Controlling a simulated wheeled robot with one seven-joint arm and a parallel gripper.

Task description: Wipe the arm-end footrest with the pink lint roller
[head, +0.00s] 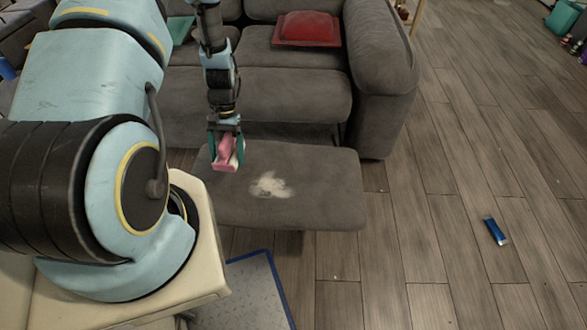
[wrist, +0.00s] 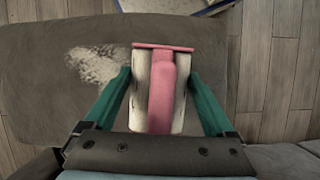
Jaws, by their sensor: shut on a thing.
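The footrest (head: 320,205) is a low dark grey cushion in front of the grey sofa. A pale patch of lint or dust (head: 271,185) lies on its top, and it also shows in the wrist view (wrist: 97,67). My gripper (head: 226,152) is shut on the pink lint roller (head: 229,160), with one teal finger on each side of it. In the wrist view the roller (wrist: 162,88) is pink and whitish and lies between the fingers, to the right of the patch. The roller is over the footrest's left part in the head view. I cannot tell whether it touches the cushion.
The sofa (head: 290,95) stands behind the footrest, with a red cushion (head: 305,28) on its seat. A blue-edged mat (head: 255,285) lies in front. A small blue packet (head: 496,231) lies on the wooden floor at right, where there is much free room.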

